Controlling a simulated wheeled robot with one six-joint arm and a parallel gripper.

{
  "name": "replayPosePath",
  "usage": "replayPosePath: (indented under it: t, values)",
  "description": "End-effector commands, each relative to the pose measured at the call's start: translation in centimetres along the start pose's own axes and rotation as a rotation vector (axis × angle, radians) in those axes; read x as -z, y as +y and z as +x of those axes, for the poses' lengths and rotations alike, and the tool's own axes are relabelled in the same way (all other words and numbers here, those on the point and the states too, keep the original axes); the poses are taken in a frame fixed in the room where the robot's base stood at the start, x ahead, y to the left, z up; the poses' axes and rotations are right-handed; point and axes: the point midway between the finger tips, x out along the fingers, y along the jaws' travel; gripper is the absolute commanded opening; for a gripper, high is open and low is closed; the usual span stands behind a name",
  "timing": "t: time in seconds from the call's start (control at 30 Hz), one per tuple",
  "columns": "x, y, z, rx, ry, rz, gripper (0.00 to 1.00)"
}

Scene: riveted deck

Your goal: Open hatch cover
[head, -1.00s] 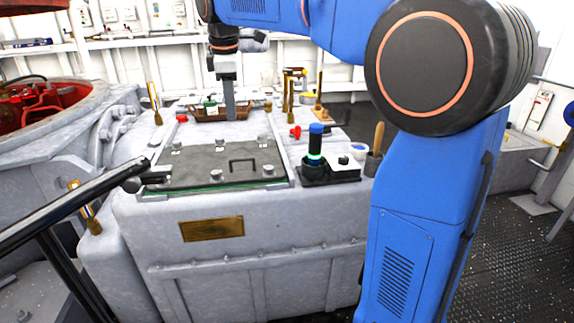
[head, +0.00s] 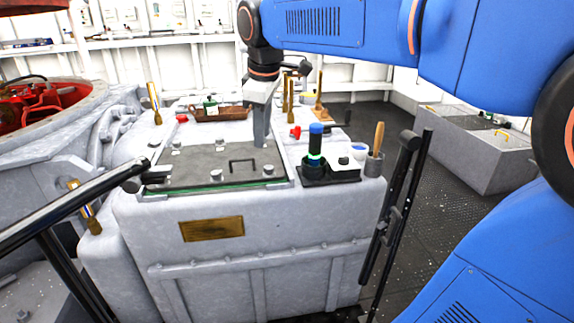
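The hatch cover (head: 195,165) is a dark grey plate lying flat on top of the pale grey machine housing. A green edge shows under its front and right sides. A dark U-shaped handle (head: 242,165) stands on its right half, and several bolt heads sit around its border. My gripper (head: 261,143) points down near the cover's back right corner, beyond the handle. It appears edge-on, so its finger gap does not show. Nothing is visible in it. I cannot tell whether its tips touch the surface.
A black stand holds a dark cylinder with a blue top (head: 316,140) right of the cover. A cup with a wooden-handled tool (head: 376,150) stands beside it. A brown tray (head: 220,113) with a green item lies behind. A black railing (head: 75,205) crosses the left foreground.

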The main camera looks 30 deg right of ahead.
Motion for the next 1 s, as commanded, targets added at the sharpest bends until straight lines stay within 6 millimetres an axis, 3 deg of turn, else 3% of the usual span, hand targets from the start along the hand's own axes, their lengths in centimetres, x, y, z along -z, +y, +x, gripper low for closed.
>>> replayPosePath:
  t: [0.5, 0.73, 1.0]
  values:
    - [-6.3, -4.9, 2.1, -0.02, 0.039, 0.243, 0.28]
    - [-7.9, -6.2, 2.9, -0.024, 0.05, 0.309, 0.28]
    - [-8.2, -6.5, 3.1, -0.026, 0.054, 0.328, 0.28]
